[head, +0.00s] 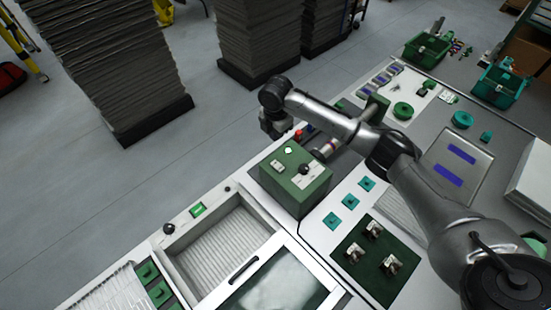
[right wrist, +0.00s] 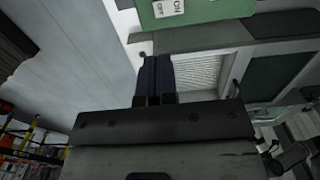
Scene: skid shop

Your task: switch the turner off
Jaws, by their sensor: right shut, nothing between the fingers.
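The turner is a green box (head: 296,192) with a white-framed switch (head: 278,166), a black knob and a pale round part on its top. A metal shaft with coloured bands comes out beside it. In the right wrist view the green box (right wrist: 205,12) is at the top edge, with its switch (right wrist: 168,8) marked ON and OFF; which side is pressed I cannot tell. My right gripper (head: 275,131) points down just beyond the box, apart from the switch. Its dark fingers (right wrist: 157,62) are shut and empty. My left gripper is not in view.
A small red part (head: 298,135) is close to my right gripper. A sunken ribbed tray (head: 222,250) lies front left of the box. Teal squares (head: 350,202) and a dark green mat (head: 345,270) with metal parts lie to the right. Tall grey stacks (head: 105,60) stand on the floor behind.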

